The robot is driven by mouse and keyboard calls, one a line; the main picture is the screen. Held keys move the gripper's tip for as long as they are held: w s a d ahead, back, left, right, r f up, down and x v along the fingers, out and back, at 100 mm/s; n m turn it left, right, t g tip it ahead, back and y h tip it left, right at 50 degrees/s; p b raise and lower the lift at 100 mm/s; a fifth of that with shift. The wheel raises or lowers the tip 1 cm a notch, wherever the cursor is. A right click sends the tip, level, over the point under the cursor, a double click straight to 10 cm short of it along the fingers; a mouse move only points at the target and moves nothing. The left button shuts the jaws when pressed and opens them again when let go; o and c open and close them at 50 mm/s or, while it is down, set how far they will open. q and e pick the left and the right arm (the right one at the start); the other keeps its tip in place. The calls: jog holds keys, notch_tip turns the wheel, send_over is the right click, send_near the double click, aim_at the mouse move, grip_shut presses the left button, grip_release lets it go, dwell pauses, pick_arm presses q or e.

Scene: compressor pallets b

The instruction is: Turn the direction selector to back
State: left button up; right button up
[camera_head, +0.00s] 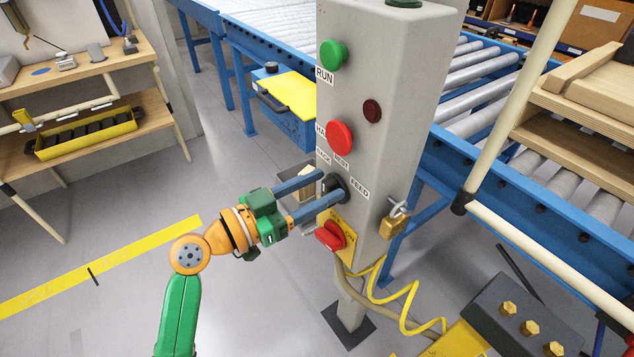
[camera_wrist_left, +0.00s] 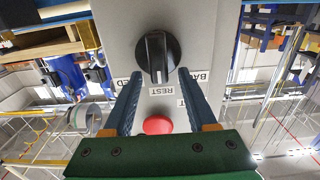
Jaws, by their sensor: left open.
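The direction selector is a black round knob (camera_head: 326,187) on the grey control post (camera_head: 393,90), below the red button. Labels around it read BACK, REST and FEED. In the wrist view the knob (camera_wrist_left: 158,57) has its raised ridge in line with the REST label (camera_wrist_left: 162,91); the BACK label (camera_wrist_left: 197,78) is to the right there. My left gripper (camera_head: 332,183) is open, its two blue fingers pointing at the knob from the left. In the wrist view the fingertips (camera_wrist_left: 159,73) lie at either side of the knob; I cannot tell whether they touch it. The right gripper is not visible.
The post also carries a green RUN button (camera_head: 333,54), a red button (camera_head: 340,137), a dark red lamp (camera_head: 372,110), a red rotary switch (camera_head: 331,236) and a brass padlock (camera_head: 393,223). A blue roller conveyor (camera_head: 480,165) runs behind.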

pick_arm(q)
grip_shut()
jog(key=shift+a+n, duration=0.1)
jog(key=shift+n, duration=0.2)
jog(key=shift+w+a+f+n+p, duration=0.15)
jog(key=shift+w+n+p, duration=0.1)
jog(key=shift+n, duration=1.15)
jog(key=shift+w+a+f+n+p, duration=0.15)
jog(key=shift+n+p, duration=0.1)
jog(key=shift+n, duration=1.15)
jog(key=shift+w+a+f+n+p, duration=0.15)
jog(key=shift+w+n+p, duration=0.1)
jog(key=shift+n, duration=1.15)
jog(key=shift+r, duration=0.1)
grip_release()
